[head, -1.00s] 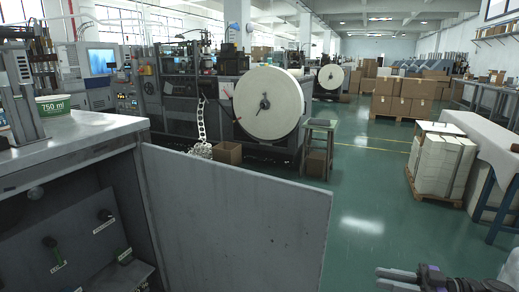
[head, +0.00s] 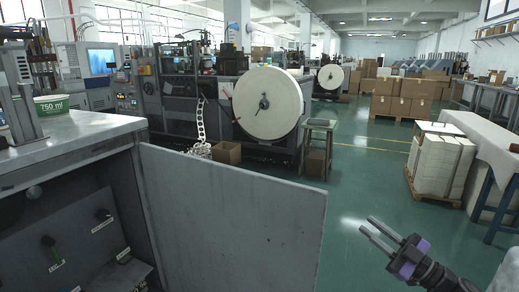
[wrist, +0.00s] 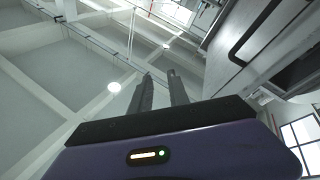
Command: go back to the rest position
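My gripper (head: 372,228) is at the lower right of the head view, out over the green floor and right of the open cabinet door. Its two fingers point up and to the left, with a gap between them and nothing held. In the wrist view the two dark fingers (wrist: 160,92) stand apart with nothing between them. Behind them are the ceiling and a grey machine side.
A grey cabinet (head: 75,140) stands at the left with its door (head: 235,215) swung open. A large paper roll (head: 267,103), stacked boxes (head: 405,95) and a paper pallet (head: 440,165) are farther back. Open floor lies between.

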